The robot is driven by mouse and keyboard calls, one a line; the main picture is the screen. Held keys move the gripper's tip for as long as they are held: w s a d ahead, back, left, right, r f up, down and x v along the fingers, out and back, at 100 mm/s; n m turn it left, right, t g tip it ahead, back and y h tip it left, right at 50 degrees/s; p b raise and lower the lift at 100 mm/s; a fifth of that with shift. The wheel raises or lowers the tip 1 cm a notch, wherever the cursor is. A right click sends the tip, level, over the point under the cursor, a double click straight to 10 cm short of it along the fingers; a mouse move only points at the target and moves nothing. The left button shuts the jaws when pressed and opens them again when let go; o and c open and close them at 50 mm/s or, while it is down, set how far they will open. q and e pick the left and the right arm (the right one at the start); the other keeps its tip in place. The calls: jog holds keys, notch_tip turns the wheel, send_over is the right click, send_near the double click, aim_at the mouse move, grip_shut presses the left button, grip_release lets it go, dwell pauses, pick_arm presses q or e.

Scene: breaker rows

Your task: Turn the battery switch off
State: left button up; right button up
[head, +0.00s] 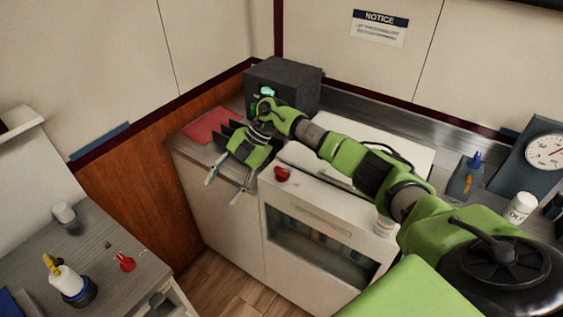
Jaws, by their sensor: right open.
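A red rotary knob (282,174) sits at the front edge of the white unit on the back counter. A second red knob (125,262) is on the grey counter at the lower left. No label is readable on either, so I cannot tell which is the battery switch. My right gripper (222,192) is open and empty, its fingers pointing down and left at the front of the back counter. It is to the left of the first knob and apart from it. My left gripper is not in view.
A dark box (284,84) stands in the corner behind my right wrist, beside a red mat (211,125). A white bottle (521,207) and a dial gauge (546,152) are at the right. A yellow-topped bottle (66,280) stands on the left counter. Open floor lies between the counters.

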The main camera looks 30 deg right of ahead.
aim_at(282, 169)
jog(key=s+d+r+m+g+h+p, duration=0.1)
jog(key=d+r+h, duration=0.4)
jog(key=d, duration=0.4)
jog(key=s+d+r+m+h, duration=0.1)
jog(key=d+r+h, duration=0.2)
jog(key=d+r, duration=0.55)
jog(key=f+p, duration=0.1)
jog(key=f, duration=0.3)
jog(key=f+p, duration=0.2)
jog(key=f, duration=0.2)
jog(key=f+p, duration=0.1)
jog(key=f, duration=0.4)
jog(key=shift+d+f, duration=0.1)
jog(key=shift+d, duration=0.15)
jog(key=shift+w+f, duration=0.1)
jog(key=shift+f, duration=0.5)
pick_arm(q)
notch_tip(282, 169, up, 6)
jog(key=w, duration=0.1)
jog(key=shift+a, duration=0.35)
pick_arm(e)
jog(key=c, duration=1.1)
